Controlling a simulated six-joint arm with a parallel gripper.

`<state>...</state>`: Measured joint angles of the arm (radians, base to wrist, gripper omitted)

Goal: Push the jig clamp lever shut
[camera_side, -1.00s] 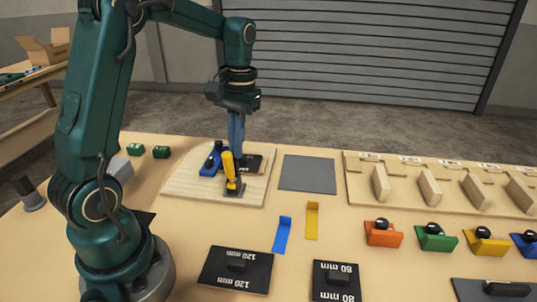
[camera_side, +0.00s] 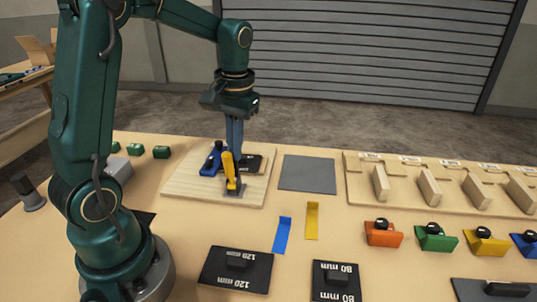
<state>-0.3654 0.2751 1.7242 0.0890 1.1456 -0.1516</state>
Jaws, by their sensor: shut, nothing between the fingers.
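The jig is a pale wooden board (camera_side: 185,185) on the table. A blue piece (camera_side: 211,160) and a black block (camera_side: 250,163) with a printed label lie on the jig behind the lever. My gripper (camera_side: 234,152) is shut and empty, pointing down just behind the lever's top. The lever partly covers the fingertips, so I cannot tell whether they touch it.
A grey mat (camera_side: 308,174) lies right of the jig. Beyond it stands a wooden rack (camera_side: 400,195) with upright dividers. Orange (camera_side: 382,236), green and yellow knobbed blocks sit in front. Black labelled plates (camera_side: 236,268) and blue and yellow strips lie nearer.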

